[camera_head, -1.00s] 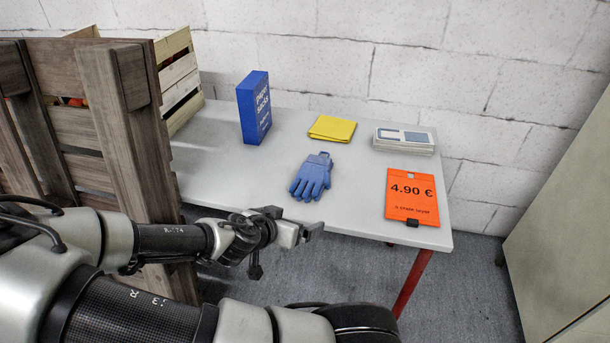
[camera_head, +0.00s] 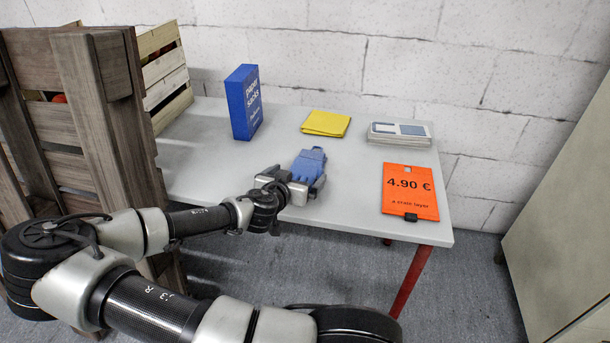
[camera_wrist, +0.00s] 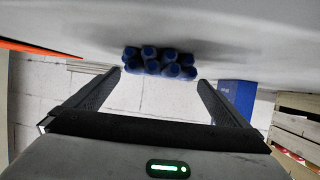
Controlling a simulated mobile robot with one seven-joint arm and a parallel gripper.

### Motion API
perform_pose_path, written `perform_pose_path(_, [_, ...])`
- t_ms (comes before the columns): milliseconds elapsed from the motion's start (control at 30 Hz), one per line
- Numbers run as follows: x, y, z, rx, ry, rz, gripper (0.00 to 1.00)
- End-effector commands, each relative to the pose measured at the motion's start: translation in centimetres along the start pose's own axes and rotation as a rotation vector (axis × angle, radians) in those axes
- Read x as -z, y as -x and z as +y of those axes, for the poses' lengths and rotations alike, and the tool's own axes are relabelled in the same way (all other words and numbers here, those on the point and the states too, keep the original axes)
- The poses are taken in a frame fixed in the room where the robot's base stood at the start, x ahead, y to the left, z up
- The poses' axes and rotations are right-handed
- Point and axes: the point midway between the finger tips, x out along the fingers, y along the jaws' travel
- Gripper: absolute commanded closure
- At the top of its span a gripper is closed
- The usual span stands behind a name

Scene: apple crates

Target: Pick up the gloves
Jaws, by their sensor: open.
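The blue gloves (camera_head: 309,164) lie on the grey-white table (camera_head: 210,165), near its front middle. In the wrist view the fingertips of the gloves (camera_wrist: 158,62) show just beyond and between my two jaws. My gripper (camera_head: 307,184) is open and empty at the near end of the gloves, low over the table. It also shows in the wrist view (camera_wrist: 158,80), with its fingers spread wide apart. I cannot tell whether the jaws touch the gloves. The near part of the gloves is partly hidden by my gripper in the head view.
A blue paper sacks box (camera_head: 243,102) stands behind left. A folded yellow cloth (camera_head: 326,123) lies behind the gloves. A scale-like device (camera_head: 399,134) and an orange price sign (camera_head: 410,192) are to the right. Wooden crates (camera_head: 85,110) stand at the left, and a wall is behind.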

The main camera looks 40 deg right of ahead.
Motion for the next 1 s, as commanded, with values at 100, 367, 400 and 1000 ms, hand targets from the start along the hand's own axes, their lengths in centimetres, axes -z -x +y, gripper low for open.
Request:
perform_pose_path(100, [0.0,-0.7,0.1,-0.001,0.001,0.001,0.0])
perform_pose_path(367, [0.2,-4.5,0.5,-0.001,0.002,0.001,0.0])
perform_pose_path(400, [0.2,-4.9,0.5,-0.001,0.001,0.001,0.0])
perform_pose_path(1000, [0.3,-5.4,0.5,0.0,0.0,0.0,0.46])
